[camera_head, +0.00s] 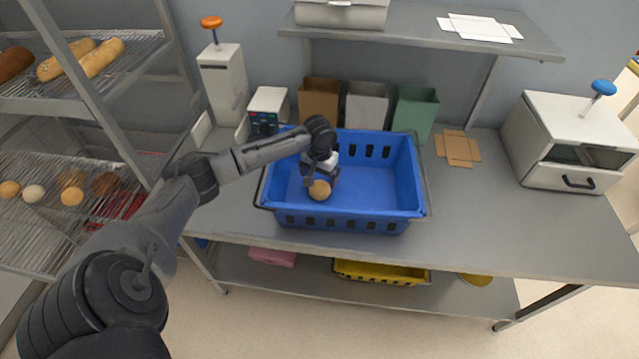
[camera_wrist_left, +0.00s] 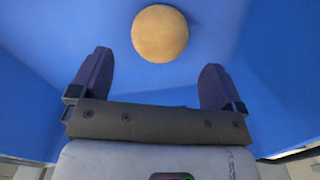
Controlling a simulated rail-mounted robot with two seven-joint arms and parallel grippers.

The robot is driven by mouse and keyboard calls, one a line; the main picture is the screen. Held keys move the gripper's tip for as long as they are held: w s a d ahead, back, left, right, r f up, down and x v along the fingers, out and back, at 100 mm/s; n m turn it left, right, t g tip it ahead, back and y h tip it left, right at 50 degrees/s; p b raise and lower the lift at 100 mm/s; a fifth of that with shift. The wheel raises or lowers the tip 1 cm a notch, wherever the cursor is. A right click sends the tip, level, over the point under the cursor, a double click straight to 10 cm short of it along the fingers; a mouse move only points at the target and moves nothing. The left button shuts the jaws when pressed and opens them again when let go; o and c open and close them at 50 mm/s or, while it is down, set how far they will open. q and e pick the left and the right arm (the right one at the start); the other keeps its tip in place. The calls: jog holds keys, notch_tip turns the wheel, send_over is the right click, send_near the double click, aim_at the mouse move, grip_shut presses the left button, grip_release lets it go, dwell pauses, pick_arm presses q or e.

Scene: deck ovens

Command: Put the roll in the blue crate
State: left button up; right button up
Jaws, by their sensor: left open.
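The roll (camera_head: 319,190) is round and tan and lies inside the blue crate (camera_head: 345,222), in its left part. It also shows in the left wrist view (camera_wrist_left: 160,33), against the crate's blue inside. My left gripper (camera_head: 312,180) reaches down into the crate, right by the roll. In the left wrist view its two fingers (camera_wrist_left: 155,85) are spread wide, with the roll beyond the tips and apart from both. The blue crate stands on the grey table. My right gripper is in neither view.
A wire rack at the left holds several rolls (camera_head: 72,196) and long loaves (camera_head: 100,58). Brown, white and green boxes (camera_head: 415,112) stand behind the crate. A white oven-like box (camera_head: 572,140) is at the right. The table right of the crate is mostly clear.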

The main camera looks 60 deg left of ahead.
aim_at(320, 186)
pick_arm(q)
jog(key=shift+r, duration=2.85)
